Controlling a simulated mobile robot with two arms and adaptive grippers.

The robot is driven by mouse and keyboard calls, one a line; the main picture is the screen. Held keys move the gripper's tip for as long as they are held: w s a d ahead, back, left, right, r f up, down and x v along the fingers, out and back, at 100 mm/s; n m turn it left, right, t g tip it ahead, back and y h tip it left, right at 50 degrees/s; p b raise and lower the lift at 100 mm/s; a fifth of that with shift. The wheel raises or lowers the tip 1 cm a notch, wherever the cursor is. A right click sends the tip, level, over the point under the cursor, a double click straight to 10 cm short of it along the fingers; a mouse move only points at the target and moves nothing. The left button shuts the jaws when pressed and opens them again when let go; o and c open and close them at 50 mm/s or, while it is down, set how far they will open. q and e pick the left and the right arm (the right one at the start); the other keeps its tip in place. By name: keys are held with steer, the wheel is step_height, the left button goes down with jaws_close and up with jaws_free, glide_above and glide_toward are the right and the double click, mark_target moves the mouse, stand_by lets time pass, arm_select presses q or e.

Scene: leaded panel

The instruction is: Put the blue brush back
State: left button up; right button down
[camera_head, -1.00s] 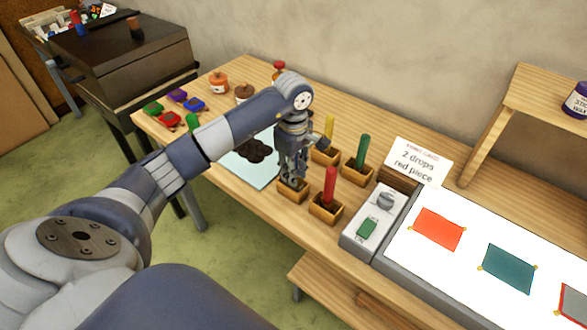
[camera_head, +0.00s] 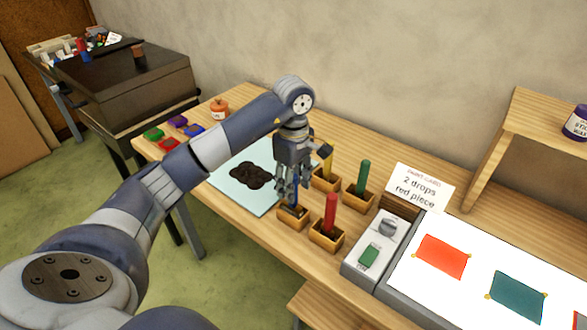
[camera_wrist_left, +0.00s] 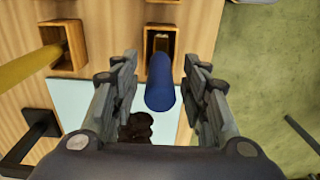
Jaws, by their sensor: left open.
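The blue brush (camera_wrist_left: 160,85) stands in the front left wooden holder (camera_head: 292,218), its handle pointing up. In the left wrist view its lower end meets the holder (camera_wrist_left: 160,30); how deep it sits is partly hidden. My left gripper (camera_head: 288,197) is above this holder. Its fingers are open, one on each side of the blue handle, with gaps visible between fingers and handle in the wrist view. In the head view the fingers cover most of the brush. My right gripper is not in view.
Beside it stand a red brush (camera_head: 330,212), a green brush (camera_head: 363,176) and a yellow brush (camera_head: 327,160) in wooden holders. A pale sheet (camera_head: 262,203) with a dark blot lies to the left. A grey switch box (camera_head: 375,240) and lit panel (camera_head: 465,255) lie to the right.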

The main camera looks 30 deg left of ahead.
arm_select(q)
step_height(320, 180, up, 6)
steer(key=shift+f, duration=0.1)
steer(key=shift+r, duration=0.7)
steer(key=shift+f, duration=0.1)
